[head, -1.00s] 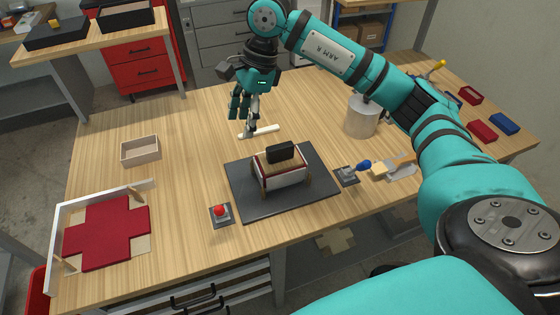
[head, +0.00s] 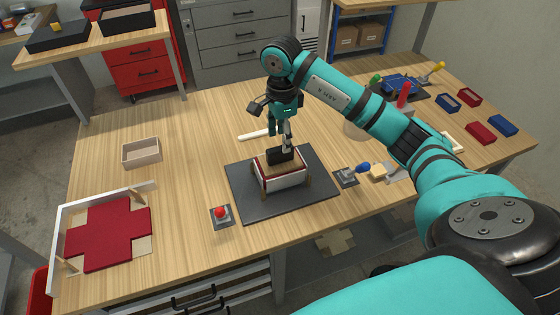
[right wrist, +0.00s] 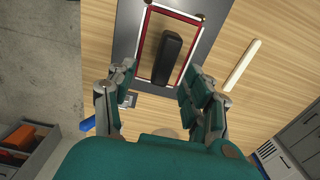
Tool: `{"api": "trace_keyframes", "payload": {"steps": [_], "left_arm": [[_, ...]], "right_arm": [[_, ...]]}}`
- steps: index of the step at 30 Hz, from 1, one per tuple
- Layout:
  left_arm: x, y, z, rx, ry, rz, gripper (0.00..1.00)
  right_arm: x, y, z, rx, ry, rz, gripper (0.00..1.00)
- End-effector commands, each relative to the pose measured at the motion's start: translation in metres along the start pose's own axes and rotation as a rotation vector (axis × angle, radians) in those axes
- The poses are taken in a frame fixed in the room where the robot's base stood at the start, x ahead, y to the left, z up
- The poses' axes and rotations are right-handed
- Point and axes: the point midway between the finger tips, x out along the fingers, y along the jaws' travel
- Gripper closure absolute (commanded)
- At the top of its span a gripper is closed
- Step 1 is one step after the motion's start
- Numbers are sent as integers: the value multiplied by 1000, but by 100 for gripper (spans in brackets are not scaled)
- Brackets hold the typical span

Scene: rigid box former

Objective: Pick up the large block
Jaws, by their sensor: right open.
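The large block with a black handle (head: 279,157) sits in a red-and-white box (head: 285,181) on the dark mat; only its top part shows. In the right wrist view the black handle (right wrist: 167,57) lies lengthwise inside the box's red rim. My right gripper (head: 287,146) is above the block, fingers pointing down. In the right wrist view my right gripper (right wrist: 160,80) is open and empty, with its fingers spread to either side of the handle's near end. I cannot tell the exact height gap. My left gripper is not in view.
The dark mat (head: 240,187) lies mid-table. A red button (head: 221,212) and a blue-knobbed lever (head: 347,177) flank it. A white stick (head: 254,135) lies behind. A red cross-shaped sheet (head: 107,232) and an open wooden tray (head: 141,152) are left. A grey cylinder is mostly hidden behind my arm.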

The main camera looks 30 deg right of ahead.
Motion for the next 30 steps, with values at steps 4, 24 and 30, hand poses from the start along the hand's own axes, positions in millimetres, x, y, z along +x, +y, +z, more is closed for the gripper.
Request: {"api": "trace_keyframes", "payload": {"steps": [4, 24, 30], "left_arm": [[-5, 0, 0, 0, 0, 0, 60], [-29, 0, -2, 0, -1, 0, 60], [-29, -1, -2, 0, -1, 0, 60]], "right_arm": [[8, 0, 0, 0, -1, 2, 48], [58, -8, 1, -1, -1, -1, 52], [58, -8, 1, 0, -1, -1, 78]]}}
